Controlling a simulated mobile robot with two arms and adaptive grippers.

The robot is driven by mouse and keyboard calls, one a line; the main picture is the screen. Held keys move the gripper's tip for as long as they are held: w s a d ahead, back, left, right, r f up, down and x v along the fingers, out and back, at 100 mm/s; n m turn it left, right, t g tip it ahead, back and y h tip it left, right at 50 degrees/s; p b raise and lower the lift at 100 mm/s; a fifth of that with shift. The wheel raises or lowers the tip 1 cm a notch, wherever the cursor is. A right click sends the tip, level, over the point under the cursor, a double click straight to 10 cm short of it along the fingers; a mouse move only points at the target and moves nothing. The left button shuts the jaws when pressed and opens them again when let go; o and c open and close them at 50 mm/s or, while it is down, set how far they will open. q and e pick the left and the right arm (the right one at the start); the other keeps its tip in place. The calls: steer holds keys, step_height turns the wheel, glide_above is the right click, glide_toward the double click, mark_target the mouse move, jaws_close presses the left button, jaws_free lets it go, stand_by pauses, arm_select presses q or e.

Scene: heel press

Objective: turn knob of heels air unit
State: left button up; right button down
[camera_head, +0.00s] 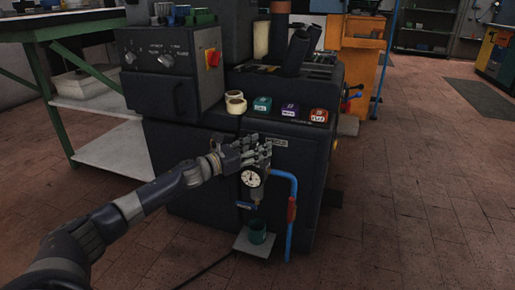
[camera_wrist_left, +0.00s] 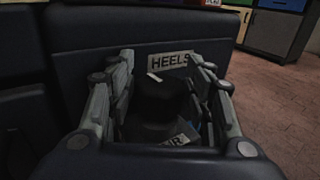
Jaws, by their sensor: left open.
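The heels air unit (camera_head: 252,179) is on the front of the dark machine, with a round white gauge and a blue pipe at its right. My left gripper (camera_head: 261,148) is at the top of the unit, above the gauge, and hides the knob in the head view. In the left wrist view the dark round knob (camera_wrist_left: 160,97) sits between the spread fingers of my open left gripper (camera_wrist_left: 162,66). Whether the fingers touch it I cannot tell. A "HEELS" label (camera_wrist_left: 170,61) is behind the knob. My right gripper is out of view.
A control box (camera_head: 172,62) with a red switch stands at upper left. The floor (camera_head: 420,200) at the right is clear.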

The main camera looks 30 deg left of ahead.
arm_select(q)
steer(key=c, duration=0.8)
steer(key=shift+d+r+n+y+p, duration=0.1)
steer(key=shift+n+y+p, duration=0.25)
steer(key=shift+n+y, duration=0.05)
